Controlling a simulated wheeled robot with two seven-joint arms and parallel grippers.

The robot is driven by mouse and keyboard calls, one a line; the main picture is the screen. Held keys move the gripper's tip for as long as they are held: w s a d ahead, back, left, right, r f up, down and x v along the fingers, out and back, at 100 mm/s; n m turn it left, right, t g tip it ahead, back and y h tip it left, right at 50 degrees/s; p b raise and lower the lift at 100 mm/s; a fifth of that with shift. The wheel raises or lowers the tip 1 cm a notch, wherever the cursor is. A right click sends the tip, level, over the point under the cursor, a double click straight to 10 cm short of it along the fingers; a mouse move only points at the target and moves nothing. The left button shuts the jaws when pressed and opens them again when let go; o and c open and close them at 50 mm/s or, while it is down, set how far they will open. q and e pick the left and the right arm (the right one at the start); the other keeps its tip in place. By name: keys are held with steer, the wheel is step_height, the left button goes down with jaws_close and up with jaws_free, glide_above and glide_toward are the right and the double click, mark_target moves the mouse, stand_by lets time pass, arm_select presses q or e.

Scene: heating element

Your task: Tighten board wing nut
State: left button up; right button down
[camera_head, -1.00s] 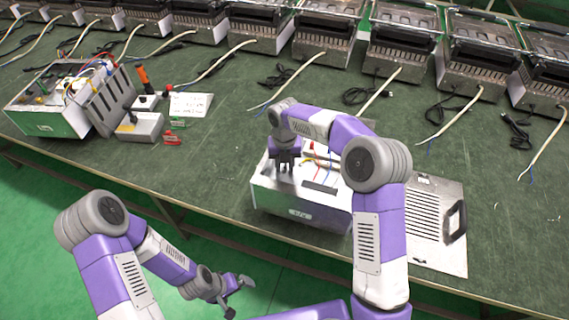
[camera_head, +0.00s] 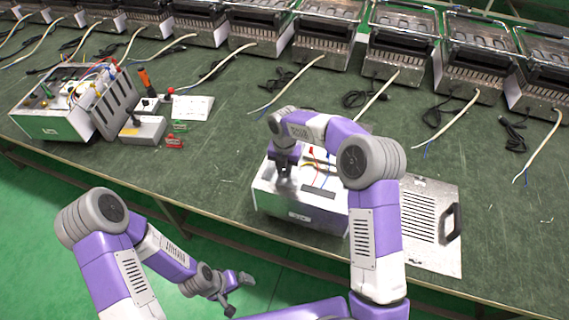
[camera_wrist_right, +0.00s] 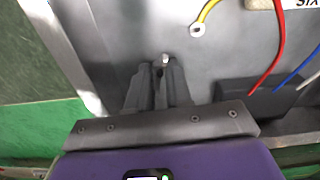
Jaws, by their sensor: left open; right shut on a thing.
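A grey-white open metal box (camera_head: 298,208) stands near the front edge of the table. My right gripper (camera_head: 284,173) points down into its left part. In the right wrist view, the fingers (camera_wrist_right: 160,82) are close together around a small bright metal stud or nut (camera_wrist_right: 165,59) on the grey board (camera_wrist_right: 225,55). Most of the wing nut is hidden between the fingers. A yellow wire (camera_wrist_right: 206,11) ends in a ring terminal to the right of the fingers, apart from them. My left gripper (camera_head: 236,291) is open and empty, in front of the table over the floor.
A slotted cover panel with a black handle (camera_head: 453,222) lies right of the box. A second open box (camera_head: 48,125), a grey block (camera_head: 142,129), small red and green parts and a paper (camera_head: 192,107) lie at left. Several heaters with cables line the back.

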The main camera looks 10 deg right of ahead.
steer(key=m+p, duration=0.2)
steer(key=m, duration=0.1)
steer(key=shift+r+m, duration=0.15)
steer(key=shift+m, duration=0.25)
steer(key=m+p, duration=0.1)
steer(key=m, duration=0.2)
steer(key=shift+m, duration=0.3)
steer(key=m+p, duration=0.1)
steer(key=m, duration=0.3)
steer(key=shift+p, duration=0.3)
steer(key=m, duration=0.5)
steer(key=shift+p, duration=0.3)
steer(key=m, duration=0.4)
steer(key=shift+m, duration=0.3)
steer(key=m, duration=0.4)
steer(key=shift+p, duration=0.4)
steer(key=m, duration=0.5)
steer(key=m+p, duration=0.1)
steer(key=m, duration=0.3)
steer(key=shift+m, duration=0.4)
